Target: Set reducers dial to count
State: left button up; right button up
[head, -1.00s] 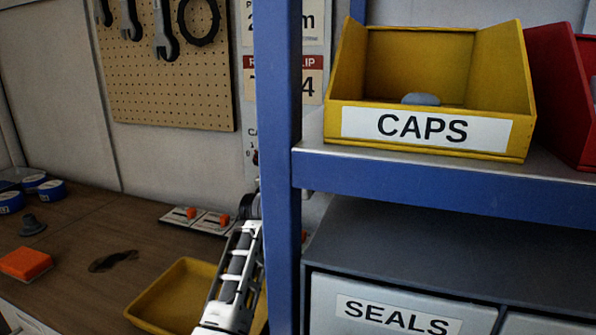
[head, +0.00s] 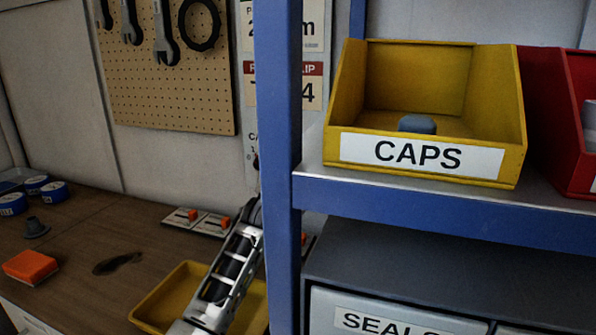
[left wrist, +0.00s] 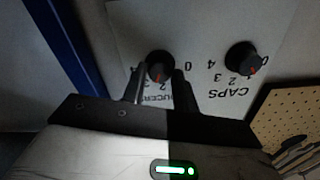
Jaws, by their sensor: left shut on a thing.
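The reducers dial (left wrist: 160,66) is a black knob with an orange mark, on a pale panel in the left wrist view. Its label (left wrist: 182,100) appears upside down and is partly covered by a finger. My left gripper (left wrist: 160,80) is shut on this knob, one finger on each side. A "0" shows just right of the knob; its other numbers are mostly hidden, so I cannot tell its setting. In the head view my left arm reaches up behind the blue post, and the dial is hidden. My right gripper is not in view.
A second knob, the caps dial (left wrist: 243,58), sits right of the gripped one. The blue shelf post (head: 280,170) stands close to my left arm. A yellow CAPS bin (head: 485,165) sits on the shelf. A yellow tray (head: 170,295) lies on the counter below.

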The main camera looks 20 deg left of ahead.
pick_arm(q)
jog(key=shift+m+p, duration=0.4)
jog(key=shift+m, duration=0.7)
jog(key=o, duration=1)
jog(key=s, duration=0.5)
jog(key=s+b, duration=0.1)
jog(key=s, duration=0.4)
jog(key=s+b, duration=0.1)
jog(key=s, duration=0.5)
jog(key=shift+a, duration=0.3)
